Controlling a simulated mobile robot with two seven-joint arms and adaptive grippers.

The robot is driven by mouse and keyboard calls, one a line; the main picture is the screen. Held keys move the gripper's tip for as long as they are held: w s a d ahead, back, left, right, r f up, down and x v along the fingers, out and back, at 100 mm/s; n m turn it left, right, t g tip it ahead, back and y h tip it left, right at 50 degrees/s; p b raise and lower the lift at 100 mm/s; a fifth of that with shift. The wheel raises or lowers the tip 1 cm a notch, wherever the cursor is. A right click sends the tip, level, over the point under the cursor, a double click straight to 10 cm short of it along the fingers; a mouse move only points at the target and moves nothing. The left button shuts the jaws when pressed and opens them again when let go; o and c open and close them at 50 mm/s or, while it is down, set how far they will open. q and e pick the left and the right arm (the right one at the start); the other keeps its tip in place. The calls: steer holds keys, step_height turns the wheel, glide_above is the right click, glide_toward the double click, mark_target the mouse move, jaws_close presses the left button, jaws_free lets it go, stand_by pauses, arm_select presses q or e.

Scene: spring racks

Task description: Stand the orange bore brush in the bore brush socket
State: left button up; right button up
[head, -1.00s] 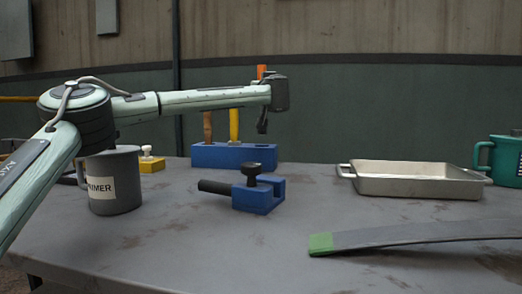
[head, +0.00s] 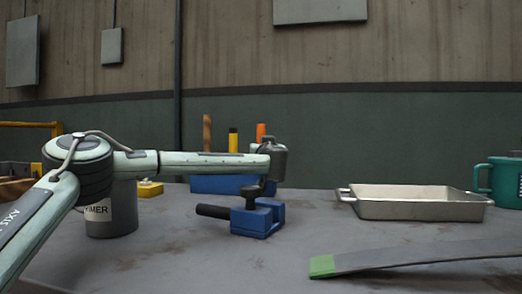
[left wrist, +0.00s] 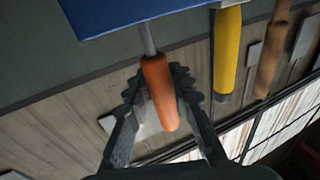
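My left gripper (left wrist: 160,82) is shut on the orange handle of the bore brush (left wrist: 158,95) in the left wrist view, one finger on each side. A grey shank runs from the handle to the edge of a blue block (left wrist: 130,10). I cannot tell how far the shank sits in its socket; the socket itself is hidden. In the head view, the orange brush top (head: 260,131) shows above my left gripper (head: 273,160), over the right end of the blue block (head: 215,185). My right gripper is not in view.
A yellow handle (head: 233,141) and a brown handle (head: 207,133) stand in the same block, left of the orange one. A blue clamp (head: 257,219) with a black knob is in front.

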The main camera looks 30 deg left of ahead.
arm_select(q)
steer(key=o, duration=0.3)
steer(key=shift+o, duration=0.2)
steer(key=shift+r, duration=0.1)
steer(key=v, duration=0.7)
steer(key=shift+s+d, duration=0.15)
steer(key=shift+s, duration=0.1)
